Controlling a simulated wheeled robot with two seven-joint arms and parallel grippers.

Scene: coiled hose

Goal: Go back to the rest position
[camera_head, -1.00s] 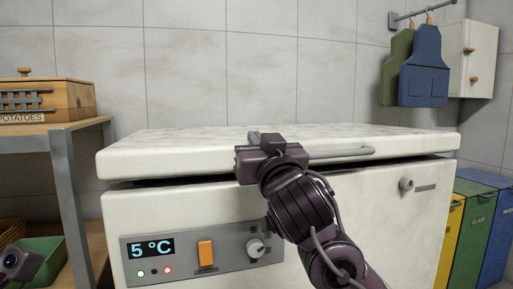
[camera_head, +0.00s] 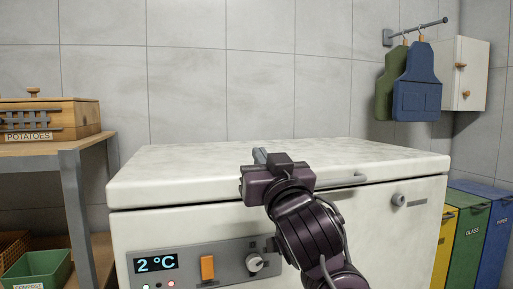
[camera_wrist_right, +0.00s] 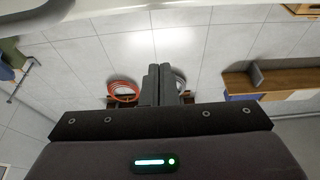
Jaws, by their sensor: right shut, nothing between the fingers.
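My right gripper (camera_head: 259,155) is in front of the white chest freezer (camera_head: 385,225), level with the lid's front edge. Its fingers (camera_wrist_right: 160,85) are shut together with nothing between them in the wrist view. The freezer lid (camera_head: 300,158) lies down on the body, with no dark gap showing. The lid's grey bar handle (camera_head: 345,181) is partly hidden behind the gripper. My left gripper is not in view. An orange coiled hose (camera_wrist_right: 123,90) shows on the far wall in the wrist view.
A shelf (camera_head: 40,154) with a potato crate (camera_head: 80,118) stands at the left, a green compost bin (camera_head: 38,270) below. Sorting bins (camera_head: 470,235) stand at the right. Aprons (camera_head: 416,85) hang beside a wall cabinet (camera_head: 467,75). The space above the lid is clear.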

